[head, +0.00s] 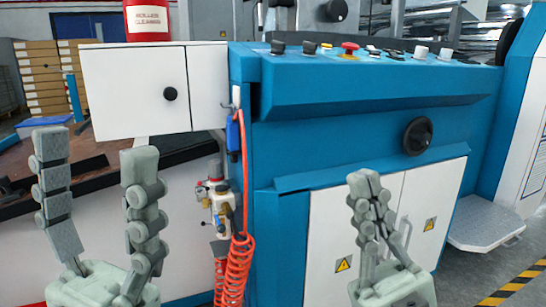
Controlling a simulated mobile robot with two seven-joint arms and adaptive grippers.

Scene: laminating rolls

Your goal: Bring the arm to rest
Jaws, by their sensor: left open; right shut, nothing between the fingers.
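My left gripper (97,165) is at the lower left of the head view. It points up, with its two fingers wide apart and nothing between them. My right gripper (365,180) is at the lower middle right, pointing up in front of the white cabinet doors. Its fingers are closed together and hold nothing. Both grippers appear apart from the machine. The rest of both arms is out of the picture.
A blue machine (340,145) with a knob panel fills the middle. A white cabinet (135,95) carries a red roller cleaner can (147,22). A coiled red hose (233,268) hangs between my grippers. A grey step (486,222) stands at right.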

